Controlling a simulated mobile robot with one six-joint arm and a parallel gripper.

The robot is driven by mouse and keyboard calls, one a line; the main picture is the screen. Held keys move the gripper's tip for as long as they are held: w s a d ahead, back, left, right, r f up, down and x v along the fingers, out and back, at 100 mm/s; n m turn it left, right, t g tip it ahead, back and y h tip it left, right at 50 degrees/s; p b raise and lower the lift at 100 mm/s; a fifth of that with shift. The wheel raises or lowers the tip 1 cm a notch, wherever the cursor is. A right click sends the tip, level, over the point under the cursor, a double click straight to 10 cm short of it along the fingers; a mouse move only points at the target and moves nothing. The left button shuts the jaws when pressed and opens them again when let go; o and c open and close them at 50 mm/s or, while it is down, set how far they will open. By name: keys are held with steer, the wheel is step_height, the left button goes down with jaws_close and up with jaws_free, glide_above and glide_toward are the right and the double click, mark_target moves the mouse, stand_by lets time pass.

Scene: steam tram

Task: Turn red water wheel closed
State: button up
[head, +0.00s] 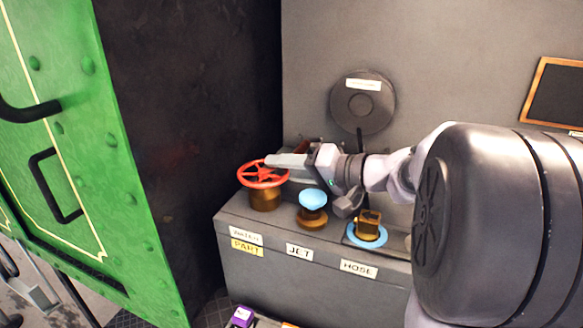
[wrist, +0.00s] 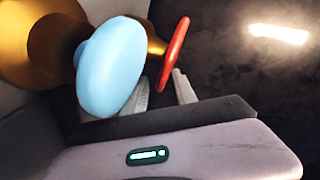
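The red water wheel (head: 262,174) is a spoked handwheel on a brass stem at the left end of a grey box. My gripper (head: 270,161) reaches in from the right at the wheel's right and far side. In the wrist view the wheel's rim (wrist: 175,50) shows nearly edge-on, between the two fingertips of my gripper (wrist: 165,88). The fingers stand apart, with some gap visible beside the rim, so the gripper looks open. Firm contact with the rim cannot be made out.
A light-blue knob (head: 313,198) on brass stands just right of the wheel, close to my gripper, and looms large in the wrist view (wrist: 110,65). A brass fitting on a blue ring (head: 367,236) is farther right. A green riveted panel (head: 90,130) stands left.

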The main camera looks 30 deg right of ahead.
steer(key=p+v, duration=0.3)
steer(key=v, duration=1.4)
steer(key=shift+s, duration=0.2)
